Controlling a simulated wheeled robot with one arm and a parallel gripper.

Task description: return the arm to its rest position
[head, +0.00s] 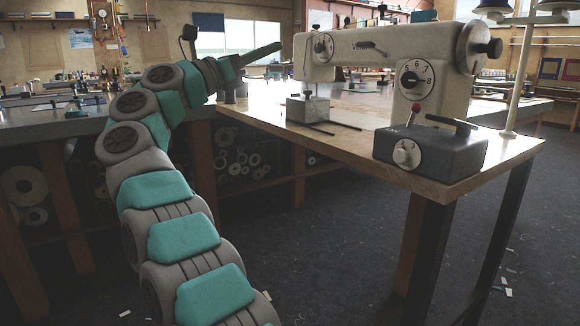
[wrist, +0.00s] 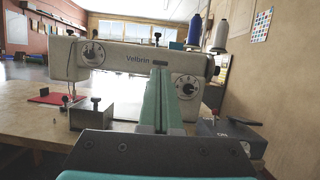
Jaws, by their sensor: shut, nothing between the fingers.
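My arm rises from the bottom of the head view in grey and teal segments and bends over to the right. My gripper (head: 276,47) is at its end, raised in the air left of the sewing machine (head: 385,45). The two teal fingers lie together with nothing between them. In the wrist view my gripper (wrist: 160,72) points ahead at the sewing machine (wrist: 120,62), with its fingers covering part of the machine's front. I cannot tell the distance between fingertips and machine.
The machine stands on a wooden table (head: 350,140) with a dark control box (head: 430,150) near its front edge. A red item (wrist: 55,97) lies at left in the wrist view. A grey bench (head: 50,125) with rolls (head: 25,185) beneath stands behind my arm. Dark floor (head: 320,250) is mostly clear.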

